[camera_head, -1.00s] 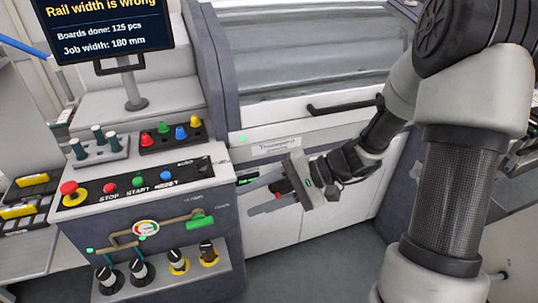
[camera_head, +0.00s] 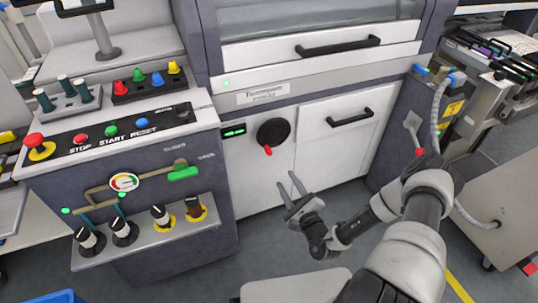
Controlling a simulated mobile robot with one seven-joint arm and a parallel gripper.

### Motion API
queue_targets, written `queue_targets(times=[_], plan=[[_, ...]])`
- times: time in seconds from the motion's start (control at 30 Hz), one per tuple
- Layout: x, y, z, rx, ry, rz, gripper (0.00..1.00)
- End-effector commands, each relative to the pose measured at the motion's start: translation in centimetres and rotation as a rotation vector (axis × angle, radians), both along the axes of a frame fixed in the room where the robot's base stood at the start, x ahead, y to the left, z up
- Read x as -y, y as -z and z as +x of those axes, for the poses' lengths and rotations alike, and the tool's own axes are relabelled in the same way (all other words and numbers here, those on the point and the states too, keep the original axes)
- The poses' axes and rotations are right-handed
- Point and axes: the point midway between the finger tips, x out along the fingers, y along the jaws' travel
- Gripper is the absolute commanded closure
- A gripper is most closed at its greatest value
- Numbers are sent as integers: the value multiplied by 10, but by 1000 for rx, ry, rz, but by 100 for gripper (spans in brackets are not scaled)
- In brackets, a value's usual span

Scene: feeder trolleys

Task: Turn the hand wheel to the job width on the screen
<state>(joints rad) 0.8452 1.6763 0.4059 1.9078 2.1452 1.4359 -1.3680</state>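The hand wheel (camera_head: 273,132) is a black disc with a red handle (camera_head: 268,151) at its lower edge, on the white front panel of the machine. A small dark display with green figures (camera_head: 233,131) sits just left of it; the figures are too small to read. My gripper (camera_head: 288,184) is below and slightly right of the wheel, apart from it in the picture. Its two fingers are spread, with nothing between them. The screen (camera_head: 84,3) shows only its lower edge at the top left, so its text is out of view.
Left of the wheel stands a control panel (camera_head: 110,133) with buttons, a gauge and several knobs. A white door with a black handle (camera_head: 349,118) is right of the wheel. A feeder trolley (camera_head: 500,200) stands at the right. Grey floor lies below the wheel.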

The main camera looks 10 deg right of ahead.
Motion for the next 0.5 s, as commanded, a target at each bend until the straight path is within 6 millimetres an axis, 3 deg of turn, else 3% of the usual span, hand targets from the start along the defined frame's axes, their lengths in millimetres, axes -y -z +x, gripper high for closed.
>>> queue_targets(times=[0.5], plan=[[-27, 1, 104, 4, -6, 0, 63]])
